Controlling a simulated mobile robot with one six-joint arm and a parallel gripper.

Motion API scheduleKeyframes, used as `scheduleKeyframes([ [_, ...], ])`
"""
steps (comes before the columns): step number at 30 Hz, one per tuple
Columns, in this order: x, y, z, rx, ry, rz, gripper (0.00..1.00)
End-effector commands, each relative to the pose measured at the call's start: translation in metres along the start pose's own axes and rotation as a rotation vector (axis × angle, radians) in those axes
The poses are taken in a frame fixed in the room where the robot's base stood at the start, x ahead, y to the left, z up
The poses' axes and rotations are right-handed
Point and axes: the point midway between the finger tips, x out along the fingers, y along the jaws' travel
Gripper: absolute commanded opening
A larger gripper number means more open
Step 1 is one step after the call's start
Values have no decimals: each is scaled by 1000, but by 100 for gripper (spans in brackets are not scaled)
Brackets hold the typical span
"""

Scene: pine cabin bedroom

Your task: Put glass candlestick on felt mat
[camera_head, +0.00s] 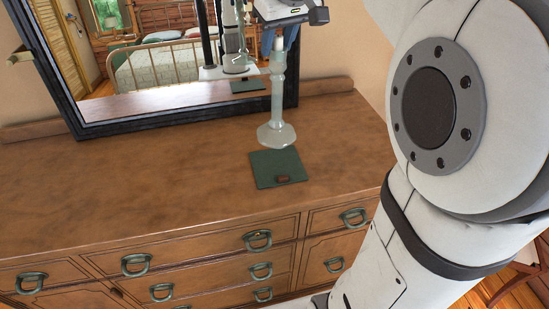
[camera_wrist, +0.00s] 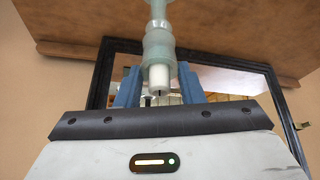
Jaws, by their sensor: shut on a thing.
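The pale glass candlestick (camera_head: 278,95) hangs upright from my gripper (camera_head: 281,40), its round foot seen just behind the felt mat in the head view. In the mirror its foot also shows above the mat's reflection, so it appears raised off the dresser. The wrist view shows the candlestick (camera_wrist: 158,42) with a white candle end (camera_wrist: 159,77) between the blue fingers of my gripper (camera_wrist: 158,86). The fingers are shut on its upper part. The dark green felt mat (camera_head: 265,165) lies flat on the dresser, with a small brown patch or object (camera_head: 282,179) near its front edge.
The wooden dresser top (camera_head: 150,150) is clear to the left of the mat. A black-framed mirror (camera_head: 190,109) leans at the back, close behind the candlestick. The dresser's front edge lies a short way in front of the mat. My arm fills the right side.

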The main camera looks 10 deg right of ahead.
Motion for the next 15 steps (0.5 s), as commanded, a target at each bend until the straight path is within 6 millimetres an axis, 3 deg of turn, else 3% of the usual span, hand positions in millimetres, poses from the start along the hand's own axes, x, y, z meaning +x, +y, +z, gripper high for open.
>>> scheduleKeyframes([
  [5, 4, -2, 1, -60, 0, -12, 0],
  [15, 52, -2, 21, -59, 0, -12, 0],
])
